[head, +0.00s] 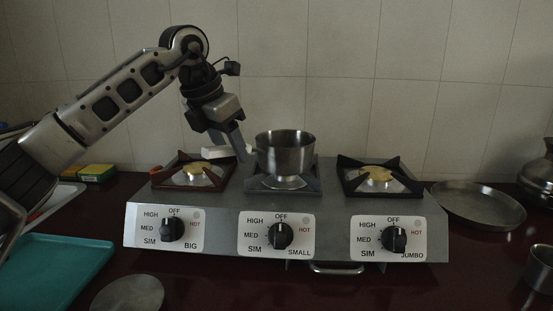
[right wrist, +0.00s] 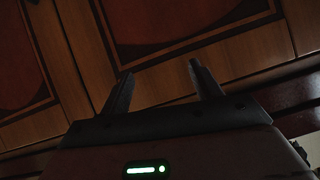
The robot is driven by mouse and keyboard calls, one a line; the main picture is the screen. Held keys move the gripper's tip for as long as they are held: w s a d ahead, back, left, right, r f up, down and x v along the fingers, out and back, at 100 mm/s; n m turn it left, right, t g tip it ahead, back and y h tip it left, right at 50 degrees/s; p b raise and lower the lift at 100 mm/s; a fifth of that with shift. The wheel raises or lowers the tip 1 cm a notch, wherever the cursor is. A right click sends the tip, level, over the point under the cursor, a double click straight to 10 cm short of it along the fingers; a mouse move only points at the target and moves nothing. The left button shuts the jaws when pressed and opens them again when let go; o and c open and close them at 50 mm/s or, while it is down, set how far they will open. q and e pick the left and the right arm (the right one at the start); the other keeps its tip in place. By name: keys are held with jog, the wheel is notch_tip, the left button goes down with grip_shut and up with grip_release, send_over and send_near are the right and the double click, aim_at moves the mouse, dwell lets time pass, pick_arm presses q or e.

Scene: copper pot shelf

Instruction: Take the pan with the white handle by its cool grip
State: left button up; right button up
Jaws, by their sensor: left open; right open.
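A steel pan (head: 286,153) stands on the middle burner of the stove (head: 220,227). Its white handle (head: 216,152) points left, toward the left burner. My left gripper (head: 229,147) is open, pointing down at the handle, with its fingers by the handle. I cannot tell whether they touch it or how far the handle lies between them. My right gripper (right wrist: 160,85) is open and empty in the right wrist view, in front of dark wooden cabinet panels (right wrist: 190,30). It does not show in the head view.
The left burner (head: 197,169) and right burner (head: 375,174) are bare. A wide shallow pan (head: 478,204) lies right of the stove. A teal tray (head: 58,262), a round metal disc (head: 128,294) and yellow-green sponges (head: 97,172) lie to the left. A tiled wall stands close behind.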

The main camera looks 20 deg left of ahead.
pick_arm(q)
jog(key=shift+x, duration=1.25)
grip_shut()
jog(key=shift+r, duration=0.15)
jog(key=shift+r, duration=0.1)
jog(key=shift+r, duration=0.55)
jog(key=s+d+r+p, duration=0.2)
jog(key=s+d+r, duration=0.1)
jog(key=s+r, duration=0.3)
jog(key=s+d+r+p, duration=0.2)
jog(key=s+r, duration=0.4)
jog(key=r, duration=0.4)
jog(key=shift+s+d+r, duration=0.3)
jog(key=shift+s+d, duration=0.1)
